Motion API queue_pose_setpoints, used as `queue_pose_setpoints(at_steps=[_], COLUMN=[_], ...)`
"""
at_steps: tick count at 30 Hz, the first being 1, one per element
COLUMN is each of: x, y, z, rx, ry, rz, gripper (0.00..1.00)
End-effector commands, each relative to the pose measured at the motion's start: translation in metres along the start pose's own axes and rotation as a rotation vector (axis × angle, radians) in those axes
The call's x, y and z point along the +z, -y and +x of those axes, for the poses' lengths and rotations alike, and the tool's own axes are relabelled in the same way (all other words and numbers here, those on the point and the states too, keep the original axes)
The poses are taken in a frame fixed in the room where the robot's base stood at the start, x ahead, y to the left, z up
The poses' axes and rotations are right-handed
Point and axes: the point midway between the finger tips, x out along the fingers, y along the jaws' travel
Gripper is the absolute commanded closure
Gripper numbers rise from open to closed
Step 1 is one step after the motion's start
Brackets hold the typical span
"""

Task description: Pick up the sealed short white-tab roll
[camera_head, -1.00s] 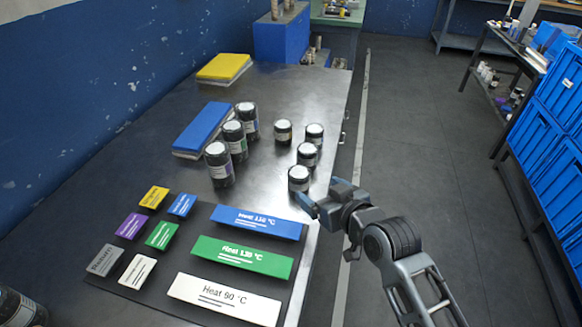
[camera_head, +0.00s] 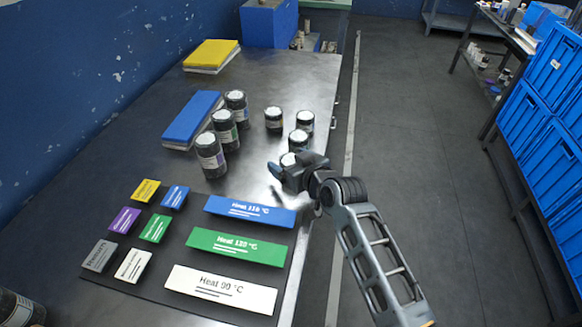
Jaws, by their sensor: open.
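Several short dark rolls with white tops stand upright at the table's right side. One stands alone on the left (camera_head: 273,121); a far one (camera_head: 305,123), a middle one (camera_head: 298,144) and the nearest one (camera_head: 288,158) form a row by the edge. Their tab colours are too small to tell, so I cannot say which is the white-tab roll. My gripper (camera_head: 279,175) is open, beside and in front of the nearest short roll, and hides most of it. No roll is seen between its fingers; contact cannot be told.
Three taller rolls (camera_head: 210,158) stand left, beside a blue pad (camera_head: 191,119); a yellow pad (camera_head: 211,55) lies farther back. Heat plates, including a white one (camera_head: 222,289), and small coloured cards (camera_head: 133,265) lie in front. Blue crates (camera_head: 552,125) stand at right. Bare table separates tall and short rolls.

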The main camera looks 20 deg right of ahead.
Motion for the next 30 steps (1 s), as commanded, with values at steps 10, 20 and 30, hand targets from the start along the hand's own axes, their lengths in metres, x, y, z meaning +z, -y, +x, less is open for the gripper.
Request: queue_pose_setpoints(at_steps=[10,20,30], x=[-0.0003,-0.0003,-0.0015], y=[-0.0002,-0.0003,-0.0003], z=[-0.0004,-0.0005,-0.0008], rx=[0.000,0.001,0.001], ry=[-0.001,-0.001,-0.002], rz=[0.000,0.000,0.000], gripper=[0.33,0.64,0.73])
